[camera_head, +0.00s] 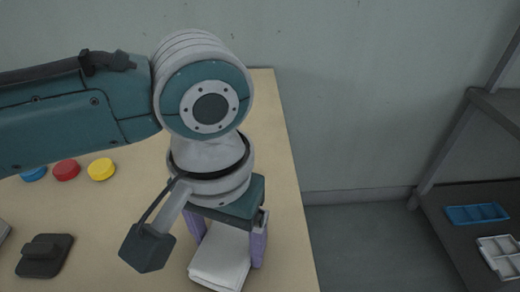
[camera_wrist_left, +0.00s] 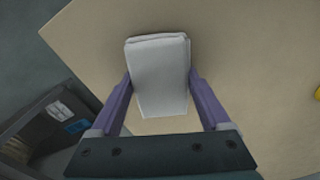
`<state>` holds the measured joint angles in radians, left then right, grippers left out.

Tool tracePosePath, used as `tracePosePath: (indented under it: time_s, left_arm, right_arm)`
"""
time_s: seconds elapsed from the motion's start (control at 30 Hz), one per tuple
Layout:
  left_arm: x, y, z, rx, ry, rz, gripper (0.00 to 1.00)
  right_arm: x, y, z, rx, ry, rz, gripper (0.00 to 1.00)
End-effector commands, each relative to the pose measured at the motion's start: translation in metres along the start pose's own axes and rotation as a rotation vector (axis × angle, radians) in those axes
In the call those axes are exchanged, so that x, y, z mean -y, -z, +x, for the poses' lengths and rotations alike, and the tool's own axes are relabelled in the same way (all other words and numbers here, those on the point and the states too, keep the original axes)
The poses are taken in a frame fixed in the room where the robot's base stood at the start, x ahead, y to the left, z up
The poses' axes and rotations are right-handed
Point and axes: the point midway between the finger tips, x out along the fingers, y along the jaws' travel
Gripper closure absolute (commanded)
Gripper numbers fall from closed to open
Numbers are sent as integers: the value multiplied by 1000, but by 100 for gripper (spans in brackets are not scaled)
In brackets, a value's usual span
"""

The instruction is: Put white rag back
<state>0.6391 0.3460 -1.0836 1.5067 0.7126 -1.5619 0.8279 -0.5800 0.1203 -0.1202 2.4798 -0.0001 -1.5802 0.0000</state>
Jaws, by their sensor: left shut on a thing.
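The white rag (camera_head: 220,262) is a folded, flat rectangle near the right edge of the beige table in the head view. My left gripper (camera_head: 229,246) points down over it, its purple fingers on either side of the rag. In the left wrist view the rag (camera_wrist_left: 160,75) lies between the two fingers of my left gripper (camera_wrist_left: 160,85), which close on its sides. I cannot tell whether the rag touches the table or is just above it. My right gripper is in neither view.
Blue (camera_head: 34,173), red (camera_head: 66,169) and yellow (camera_head: 101,169) round pieces lie on the table (camera_head: 285,200) at left. A dark block-like object (camera_head: 45,255) lies at the front left. A dark shelf at right holds a blue tray (camera_head: 477,214) and a white tray (camera_head: 502,257).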

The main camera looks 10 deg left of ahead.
Motion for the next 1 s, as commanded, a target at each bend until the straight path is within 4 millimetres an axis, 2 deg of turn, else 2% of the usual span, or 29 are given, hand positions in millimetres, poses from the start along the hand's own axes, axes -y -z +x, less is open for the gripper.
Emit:
tracePosePath:
  time_s: [0.4, 0.43, 0.57, 0.87, 1.0]
  left_arm:
    - [0, 0, 6, 0, -1, 0, 72]
    - [0, 0, 6, -1, -1, 1, 17]
    - [0, 0, 6, -1, -1, 1, 2]
    - [0, 0, 2, -2, -1, 1, 0]
    - [-1, 1, -18, -4, -3, 1, 0]
  right_arm:
    - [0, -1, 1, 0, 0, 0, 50]
    - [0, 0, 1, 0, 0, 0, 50]
    - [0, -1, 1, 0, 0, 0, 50]
    - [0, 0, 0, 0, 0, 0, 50]
    - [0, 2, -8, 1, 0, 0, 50]
